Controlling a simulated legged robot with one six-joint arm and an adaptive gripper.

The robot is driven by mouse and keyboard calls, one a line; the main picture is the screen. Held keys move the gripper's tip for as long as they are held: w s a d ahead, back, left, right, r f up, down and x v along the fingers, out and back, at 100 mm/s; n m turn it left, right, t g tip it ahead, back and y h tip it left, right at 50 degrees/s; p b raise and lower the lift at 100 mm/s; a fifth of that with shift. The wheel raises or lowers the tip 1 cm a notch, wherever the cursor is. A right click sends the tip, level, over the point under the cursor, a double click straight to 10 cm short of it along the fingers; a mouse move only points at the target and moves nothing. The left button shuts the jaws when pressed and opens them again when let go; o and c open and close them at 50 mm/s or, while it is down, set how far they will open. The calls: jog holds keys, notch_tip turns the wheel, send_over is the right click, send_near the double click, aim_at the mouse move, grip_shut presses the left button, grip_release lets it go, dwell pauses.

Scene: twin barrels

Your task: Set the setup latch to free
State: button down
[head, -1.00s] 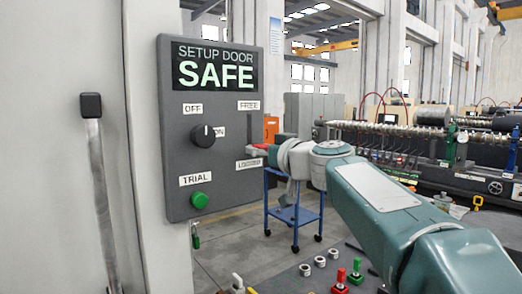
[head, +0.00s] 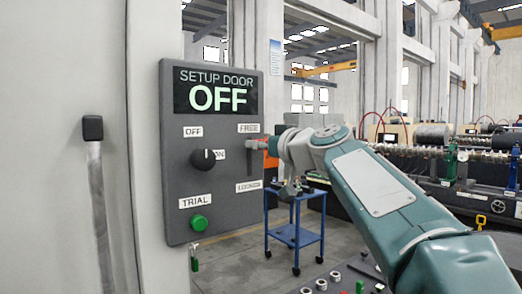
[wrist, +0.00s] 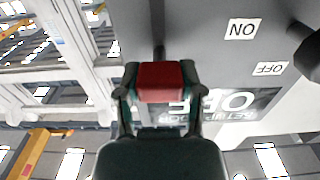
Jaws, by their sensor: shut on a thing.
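The setup latch's red grip (wrist: 160,82) sits between my gripper's fingers in the wrist view. The head view shows the latch's dark lever (head: 251,158) on the right side of the grey panel (head: 220,215), with its upper end just below the FREE label (head: 249,128). The LOCKED label (head: 248,186) is below and uncovered. My gripper (head: 272,147) is shut on the red grip; it also shows in the wrist view (wrist: 158,92). The panel's screen (head: 216,90) reads SETUP DOOR OFF.
A black knob (head: 203,159) beside the OFF and ON labels and a green button (head: 199,222) under TRIAL are on the same panel. A tall lever with a black top (head: 92,128) stands at the left. A blue cart (head: 296,232) is on the floor behind.

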jog(key=shift+r, duration=0.25)
jog(key=shift+c, duration=1)
grip_release()
jog(key=shift+f, duration=0.1)
jog(key=v, duration=1.2)
jog(key=shift+a+f, duration=0.1)
